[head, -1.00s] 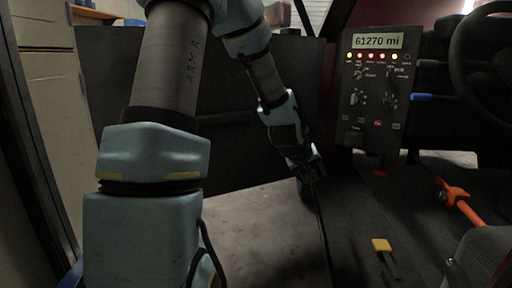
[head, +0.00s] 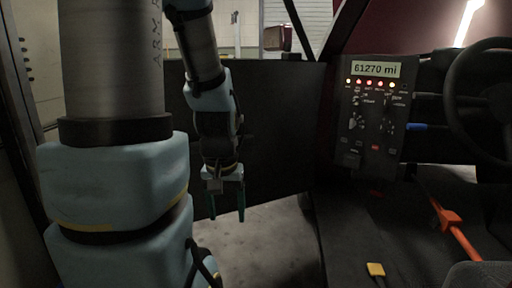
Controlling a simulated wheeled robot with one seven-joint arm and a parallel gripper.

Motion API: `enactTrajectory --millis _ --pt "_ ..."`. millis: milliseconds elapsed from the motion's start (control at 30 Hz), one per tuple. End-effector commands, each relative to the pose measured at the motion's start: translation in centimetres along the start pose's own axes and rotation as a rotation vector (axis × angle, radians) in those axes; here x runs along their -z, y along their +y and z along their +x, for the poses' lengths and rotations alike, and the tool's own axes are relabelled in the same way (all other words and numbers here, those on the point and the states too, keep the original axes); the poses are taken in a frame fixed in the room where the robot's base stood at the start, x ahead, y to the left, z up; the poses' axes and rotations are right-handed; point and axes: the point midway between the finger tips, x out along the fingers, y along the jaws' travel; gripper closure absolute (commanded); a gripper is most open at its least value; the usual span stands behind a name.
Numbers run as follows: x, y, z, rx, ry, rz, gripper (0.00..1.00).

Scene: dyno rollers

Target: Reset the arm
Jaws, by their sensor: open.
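My gripper (head: 227,214) hangs pointing down left of the middle in the head view. Its two greenish fingers are apart with nothing between them. It is in front of a dark panel, with the grey floor below, and touches nothing that I can see. My arm bends over from the upper left, and its thick links fill the left side of the view.
A control panel (head: 372,115) with a lit "61270 mi" display and several lights stands to the right. A steering wheel (head: 453,100) is at the far right. An orange bar (head: 455,230) and a yellow-topped pedal or lever (head: 376,270) are low on the right. Grey floor (head: 270,245) is clear.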

Motion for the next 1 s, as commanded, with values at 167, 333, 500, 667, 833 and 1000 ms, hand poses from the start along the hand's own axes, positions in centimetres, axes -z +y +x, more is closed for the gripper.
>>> enactTrajectory --millis 167,333,500,667,833,1000 --pt "1.1 0.0 -7.4 0.0 0.001 0.0 0.29" --pt "1.8 0.1 -12.5 0.0 0.001 0.0 0.29" --pt "2.5 0.1 -17.7 0.0 0.001 0.0 0.29" --pt "3.1 0.1 -21.7 0.0 0.001 0.0 0.29" --pt "3.4 0.1 -23.9 0.0 0.001 0.0 0.29" --pt "3.4 0.1 -24.2 0.0 0.001 0.0 0.29"
